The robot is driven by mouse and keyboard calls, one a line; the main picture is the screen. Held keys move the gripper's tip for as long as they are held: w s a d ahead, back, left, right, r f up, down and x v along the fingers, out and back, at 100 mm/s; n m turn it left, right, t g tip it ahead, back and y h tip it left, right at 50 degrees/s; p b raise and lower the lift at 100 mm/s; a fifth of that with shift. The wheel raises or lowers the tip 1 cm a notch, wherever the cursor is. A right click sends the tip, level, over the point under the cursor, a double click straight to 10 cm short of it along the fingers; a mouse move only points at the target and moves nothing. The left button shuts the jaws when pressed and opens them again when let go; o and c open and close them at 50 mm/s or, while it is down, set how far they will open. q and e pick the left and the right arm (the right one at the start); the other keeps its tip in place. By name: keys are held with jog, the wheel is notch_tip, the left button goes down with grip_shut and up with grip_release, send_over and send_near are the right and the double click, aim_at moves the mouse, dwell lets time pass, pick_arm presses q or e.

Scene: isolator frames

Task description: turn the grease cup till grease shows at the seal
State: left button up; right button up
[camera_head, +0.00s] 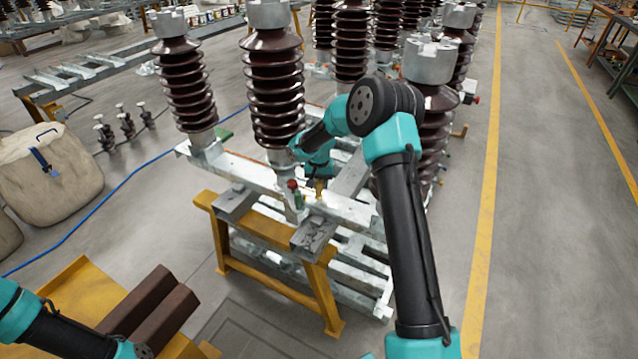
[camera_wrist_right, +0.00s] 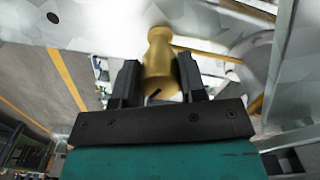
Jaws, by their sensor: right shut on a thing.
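The grease cup is a small brass piece with a rounded top and narrower neck, seen in the right wrist view (camera_wrist_right: 160,62). It also shows small in the head view (camera_head: 319,188), on the galvanised steel frame (camera_head: 345,208). My right gripper (camera_wrist_right: 158,78) has its two black fingers on either side of the cup and is shut on it. In the head view my right gripper is mostly hidden under its teal wrist. No grease can be made out, and I cannot clearly see the seal. My left arm shows at the bottom left; its gripper is out of view.
Tall brown ribbed insulators (camera_head: 273,90) stand close around the right arm. A small green item with a red top (camera_head: 295,192) stands left of the cup. A yellow trestle (camera_head: 265,238) carries the frame. Brown bars (camera_head: 150,305) lie at lower left. The right aisle is clear.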

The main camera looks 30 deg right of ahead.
dwell(0.3)
jog(key=o, duration=0.9)
jog(key=shift+o, duration=0.2)
notch_tip(320, 180, up, 18)
jog(key=shift+f, duration=0.25)
